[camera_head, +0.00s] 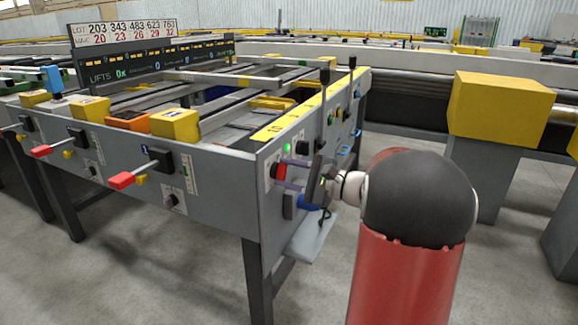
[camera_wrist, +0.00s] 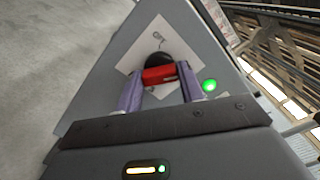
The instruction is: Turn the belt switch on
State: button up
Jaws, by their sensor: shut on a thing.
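The belt switch, a red bar handle on a black round base (camera_wrist: 158,74), sits on a white plate on the grey end panel of the table. In the head view its red handle (camera_head: 279,171) is partly covered by my fingers. My gripper (camera_head: 284,174) is at the panel with its two purple fingers on either side of the red bar, shut on it; the wrist view shows my gripper (camera_wrist: 163,84) the same way. A green lamp (camera_wrist: 209,86) is lit beside the switch; in the head view the lamp (camera_head: 287,147) is above it.
A dark box with a blue part (camera_head: 308,202) is on the panel just below my gripper. A grey shelf (camera_head: 312,243) juts out lower down. Black-knobbed levers (camera_head: 325,77) rise along the yellow edge. A yellow box (camera_head: 500,103) on a grey pedestal stands at right.

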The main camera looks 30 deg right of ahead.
jog(key=shift+m+p, duration=0.8)
jog(key=shift+m, duration=0.3)
jog(key=shift+f, duration=0.1)
jog(key=o, duration=1)
jog(key=v, duration=0.7)
jog(key=shift+s+d, duration=0.25)
jog(key=shift+s, duration=0.1)
